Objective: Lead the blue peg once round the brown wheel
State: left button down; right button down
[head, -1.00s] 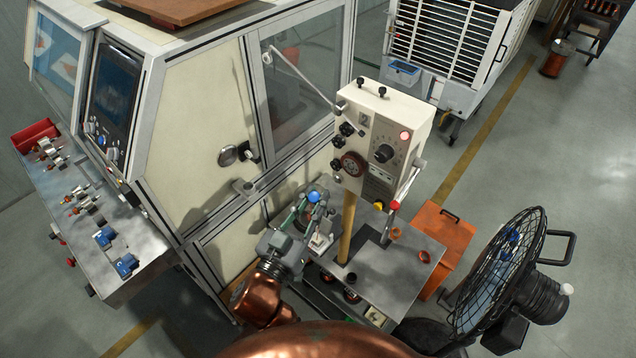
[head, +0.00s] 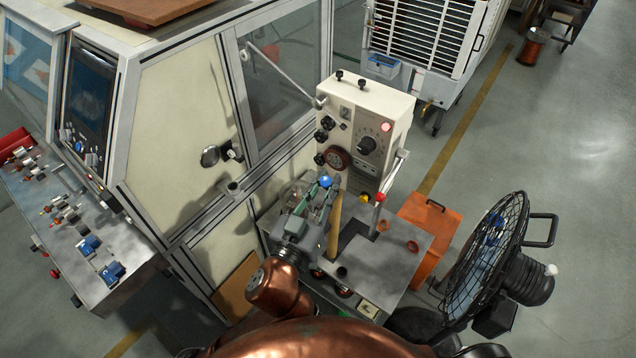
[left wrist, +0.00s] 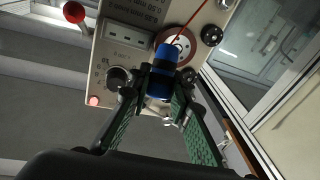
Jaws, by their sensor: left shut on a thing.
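The blue peg (head: 325,181) is held upright-looking at the tips of my left gripper (head: 321,189), just below and left of the brown wheel (head: 337,158) in the head view. The wheel sits on the front of a cream control box. In the left wrist view the blue peg (left wrist: 161,75) is between the two fingers of my left gripper (left wrist: 158,82), which are shut on it. The peg covers part of the brown wheel (left wrist: 182,44) there. A thin red strand (left wrist: 195,20) runs up and right from near the wheel. My right gripper is not in view.
The cream control box (head: 365,108) has black knobs beside the wheel. A tan post (head: 334,228) stands close to my left gripper. A red-knobbed lever (head: 380,197) is to the right. A caged fan (head: 487,250) stands further right.

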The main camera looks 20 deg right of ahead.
pick_arm(q)
notch_tip(320, 180, up, 4)
jog(key=shift+p, duration=1.1)
jog(key=w+a, duration=0.4)
jog(key=w, duration=0.1)
notch_tip(320, 180, down, 6)
jog(key=s+d+b, duration=0.2)
jog(key=shift+s, duration=0.1)
jog(key=shift+a, duration=0.1)
dwell(0.4)
